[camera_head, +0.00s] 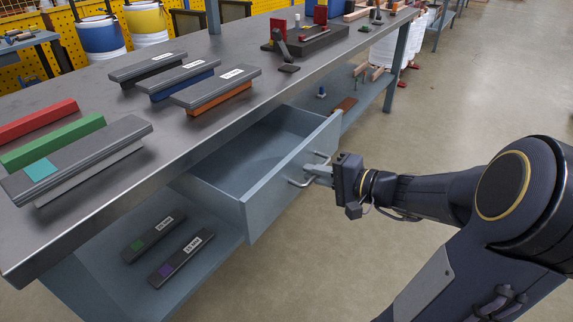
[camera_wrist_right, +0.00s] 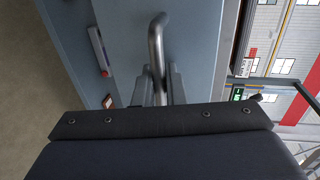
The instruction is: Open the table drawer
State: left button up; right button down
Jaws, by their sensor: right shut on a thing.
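The table drawer (camera_head: 262,160) is pulled well out from under the metal workbench, and its inside looks empty. Its grey front panel (camera_head: 285,190) carries a bent metal handle (camera_head: 300,183). My right gripper (camera_head: 318,174) is at the drawer front, shut on the handle. In the right wrist view the handle (camera_wrist_right: 156,50) runs down between the two fingers (camera_wrist_right: 160,88), with the drawer front (camera_wrist_right: 190,40) behind it. My left gripper is not in view.
The workbench top (camera_head: 110,100) holds several labelled grey blocks, with red and green bars at the left. A lower shelf (camera_head: 205,250) holds two dark labelled blocks. Open floor (camera_head: 450,80) lies to the right of the bench.

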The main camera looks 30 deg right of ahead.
jog(key=f+b+v, duration=0.1)
jog(key=f+v, duration=0.1)
jog(key=v, duration=0.8)
jog(key=shift+s, duration=0.3)
jog(key=shift+d, duration=0.15)
jog(key=c, duration=1.6)
grip_release()
jog(key=p+v, duration=0.1)
jog(key=v, duration=0.7)
jog(key=shift+f, duration=0.15)
